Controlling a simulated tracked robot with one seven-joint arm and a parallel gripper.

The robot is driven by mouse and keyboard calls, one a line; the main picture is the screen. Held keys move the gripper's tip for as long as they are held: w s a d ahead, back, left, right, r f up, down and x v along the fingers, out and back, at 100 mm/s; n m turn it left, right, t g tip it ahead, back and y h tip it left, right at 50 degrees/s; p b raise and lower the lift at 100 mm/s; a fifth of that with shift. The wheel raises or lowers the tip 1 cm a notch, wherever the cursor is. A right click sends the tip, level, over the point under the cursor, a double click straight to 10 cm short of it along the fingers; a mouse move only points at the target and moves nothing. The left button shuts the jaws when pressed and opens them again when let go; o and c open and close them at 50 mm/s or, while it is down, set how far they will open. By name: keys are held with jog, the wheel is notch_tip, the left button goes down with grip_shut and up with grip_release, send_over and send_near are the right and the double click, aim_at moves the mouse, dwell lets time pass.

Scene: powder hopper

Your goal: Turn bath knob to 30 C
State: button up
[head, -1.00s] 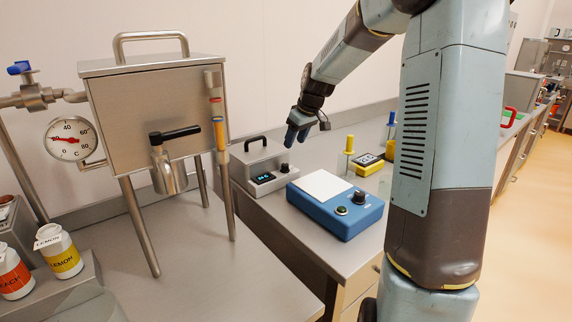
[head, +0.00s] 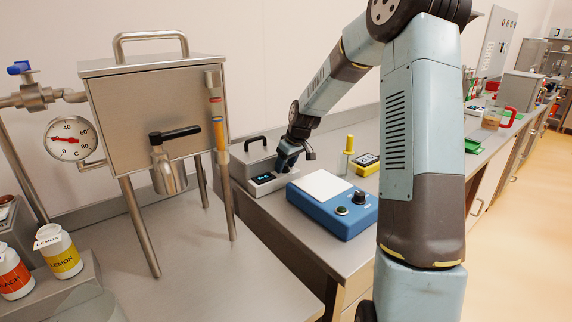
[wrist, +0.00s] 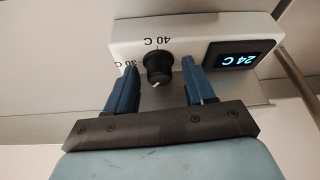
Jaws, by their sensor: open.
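The water bath (head: 254,168) is a grey box with a lid handle, standing left of the blue stirrer on the bench. In the wrist view its white front panel (wrist: 190,38) carries a black knob (wrist: 157,68) with a pale pointer mark, "30 C" and "40 C" labels, and a display (wrist: 240,58) reading 24 C. My gripper (head: 287,163) is at the front of the bath. In the wrist view my open gripper (wrist: 160,75) has one blue finger on each side of the knob, with gaps visible on both sides.
A blue stirrer (head: 332,212) with a white top stands close to the right of the bath. A yellow-topped bottle (head: 348,150) and yellow device (head: 365,164) stand behind it. A steel hopper (head: 150,110) on legs stands at left.

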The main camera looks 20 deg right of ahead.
jog(key=shift+c, duration=0.3)
grip_shut()
jog(key=shift+m, duration=0.4)
jog(key=shift+a+m+t+h, duration=0.1)
jog(key=shift+m+t+h, duration=0.2)
jog(key=shift+m+h, duration=0.85)
jog(key=shift+m, duration=1.45)
jog(key=shift+s, duration=0.1)
